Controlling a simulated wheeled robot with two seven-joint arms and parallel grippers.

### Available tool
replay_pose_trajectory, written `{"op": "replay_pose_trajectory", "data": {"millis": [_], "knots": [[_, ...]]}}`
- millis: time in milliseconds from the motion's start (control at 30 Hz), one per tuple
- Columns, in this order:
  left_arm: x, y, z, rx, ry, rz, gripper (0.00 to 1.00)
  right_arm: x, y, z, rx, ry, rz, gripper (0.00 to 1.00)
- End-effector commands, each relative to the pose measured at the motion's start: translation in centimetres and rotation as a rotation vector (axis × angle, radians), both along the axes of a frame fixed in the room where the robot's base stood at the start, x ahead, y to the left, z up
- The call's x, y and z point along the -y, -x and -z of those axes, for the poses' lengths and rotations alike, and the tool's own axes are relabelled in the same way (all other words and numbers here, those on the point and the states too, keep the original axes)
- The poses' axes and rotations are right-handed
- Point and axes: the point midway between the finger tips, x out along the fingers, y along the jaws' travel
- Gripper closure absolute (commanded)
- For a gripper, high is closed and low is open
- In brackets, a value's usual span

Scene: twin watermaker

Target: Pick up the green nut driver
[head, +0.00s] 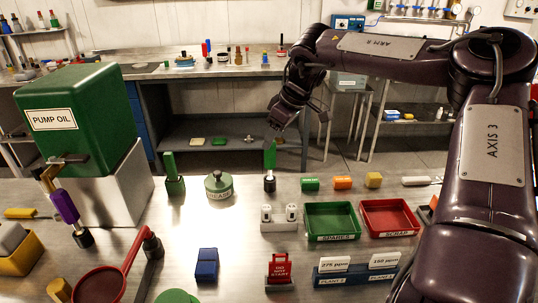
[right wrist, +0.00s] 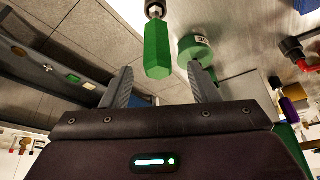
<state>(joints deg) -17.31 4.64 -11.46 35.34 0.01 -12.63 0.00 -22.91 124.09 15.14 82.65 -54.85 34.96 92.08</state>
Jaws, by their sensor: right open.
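The green nut driver (head: 269,157) stands upright on the steel table, its green handle up and its dark lower end in a small base. It also shows in the right wrist view (right wrist: 157,50), with its hexagonal handle end towards the camera. My right gripper (head: 279,122) is above the nut driver in the head view. In the right wrist view its two fingers (right wrist: 161,84) are spread with nothing between them, and the handle is just beyond the fingertips, roughly centred. My left gripper is not in view.
A green grease pot (head: 219,187) and another green-handled item (head: 174,178) stand to the left. Green (head: 310,184), orange (head: 343,183) and yellow pieces lie to the right. Behind the green spares tray (head: 331,237) and red scrap tray (head: 390,233) is some bare table.

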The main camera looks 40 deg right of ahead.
Motion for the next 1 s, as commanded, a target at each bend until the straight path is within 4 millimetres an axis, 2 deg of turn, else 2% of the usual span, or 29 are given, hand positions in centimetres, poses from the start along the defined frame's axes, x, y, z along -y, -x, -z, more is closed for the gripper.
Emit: {"op": "replay_pose_trajectory", "data": {"millis": [367, 600, 733, 967, 1000], "knots": [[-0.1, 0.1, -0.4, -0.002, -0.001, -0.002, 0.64, -0.6, -1.0, 3.2, -0.014, 0.008, -0.001, 0.45], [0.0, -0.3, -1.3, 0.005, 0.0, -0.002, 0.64, -0.6, -2.0, 6.6, -0.015, 0.009, -0.001, 0.45], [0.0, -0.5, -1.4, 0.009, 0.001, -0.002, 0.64, -0.8, -2.4, 7.4, -0.011, 0.008, -0.003, 0.45], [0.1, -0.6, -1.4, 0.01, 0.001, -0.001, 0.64, -0.8, -2.4, 7.5, -0.009, 0.009, -0.002, 0.45], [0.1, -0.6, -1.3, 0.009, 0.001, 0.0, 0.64, -0.8, -2.4, 7.5, -0.009, 0.009, -0.002, 0.51]]}}
